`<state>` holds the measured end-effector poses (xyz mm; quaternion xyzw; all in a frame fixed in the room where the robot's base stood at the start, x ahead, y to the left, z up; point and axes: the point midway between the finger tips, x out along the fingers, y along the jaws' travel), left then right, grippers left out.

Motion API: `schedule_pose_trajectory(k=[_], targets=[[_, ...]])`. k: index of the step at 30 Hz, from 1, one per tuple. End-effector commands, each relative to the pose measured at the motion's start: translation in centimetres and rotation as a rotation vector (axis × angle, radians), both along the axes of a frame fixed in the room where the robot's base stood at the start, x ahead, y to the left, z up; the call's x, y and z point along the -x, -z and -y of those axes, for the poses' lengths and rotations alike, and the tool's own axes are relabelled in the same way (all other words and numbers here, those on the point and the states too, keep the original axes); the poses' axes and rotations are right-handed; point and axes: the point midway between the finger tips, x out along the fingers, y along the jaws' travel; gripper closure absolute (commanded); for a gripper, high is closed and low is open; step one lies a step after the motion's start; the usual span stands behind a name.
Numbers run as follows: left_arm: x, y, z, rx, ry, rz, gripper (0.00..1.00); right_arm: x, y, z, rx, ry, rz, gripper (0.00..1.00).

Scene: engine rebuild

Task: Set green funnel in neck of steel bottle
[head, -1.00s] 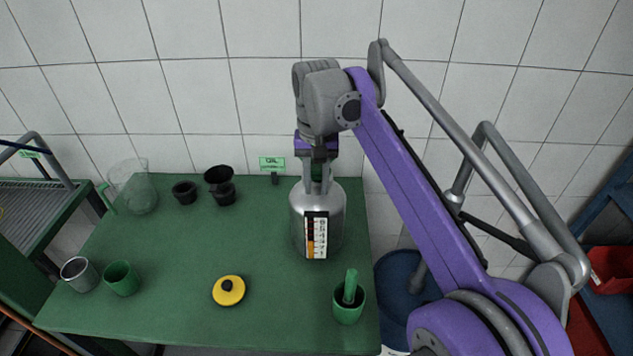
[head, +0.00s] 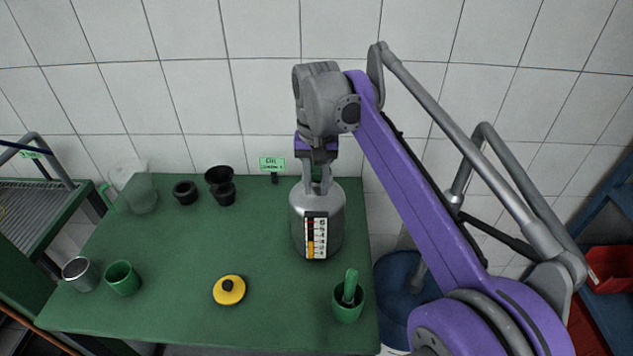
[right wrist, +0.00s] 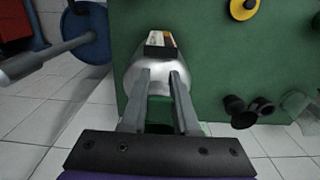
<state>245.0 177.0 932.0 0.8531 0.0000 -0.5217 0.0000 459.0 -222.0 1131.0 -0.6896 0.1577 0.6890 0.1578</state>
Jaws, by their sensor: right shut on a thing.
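The steel bottle (head: 301,215) stands upright at the back right of the green table, with a striped label on its front. It also shows in the right wrist view (right wrist: 140,75). My right gripper (head: 317,188) points down directly over the bottle's neck and hides it. Its fingers (right wrist: 160,78) are closed on the green funnel (right wrist: 159,112), of which only green parts show between and behind the fingers. I cannot tell whether the funnel's spout is inside the neck. My left gripper is out of view.
A green cup with a green rod (head: 349,308) stands at the front right, near a yellow lid (head: 229,291). Several black cups (head: 185,192), a clear jug (head: 140,190), a metal cup (head: 80,275) and a green cup (head: 122,279) stand further left. The table's middle is clear.

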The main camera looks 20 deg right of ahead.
Motion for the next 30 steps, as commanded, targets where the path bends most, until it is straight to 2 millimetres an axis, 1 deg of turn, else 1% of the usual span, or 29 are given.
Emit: schedule_pose_trajectory(k=[11, 30], targets=[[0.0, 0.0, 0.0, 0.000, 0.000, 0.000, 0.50, 0.0, 0.0, 0.0, 0.000, 0.000, 0.000, 1.00], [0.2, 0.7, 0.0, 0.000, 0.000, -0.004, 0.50, 0.0, 1.3, 0.0, 0.000, 0.000, 0.000, 1.00]])
